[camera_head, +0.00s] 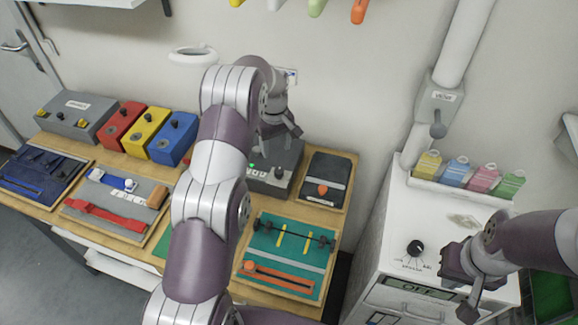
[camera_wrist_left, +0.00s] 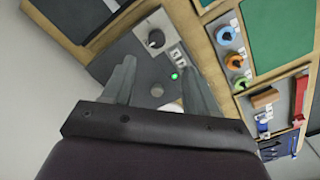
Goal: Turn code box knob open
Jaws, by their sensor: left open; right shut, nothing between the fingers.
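The code box is a dark grey box (camera_head: 288,157) on the wooden bench, partly hidden behind my left arm. Its front shows a lit green light, small white tiles and a black knob (camera_head: 279,173). In the left wrist view the box's grey face, a round dark knob (camera_wrist_left: 155,39), white tiles (camera_wrist_left: 177,55) and green light (camera_wrist_left: 174,76) show. My left gripper (camera_head: 290,130) is above the box's back part; its open fingers (camera_wrist_left: 155,70) point toward the face, with no contact visible. My right gripper (camera_head: 466,300) is shut and empty by the white cabinet.
Red, yellow and blue boxes (camera_head: 172,139) and a grey box stand at the bench's left. A tray with an orange knob (camera_head: 322,188) is right of the code box.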

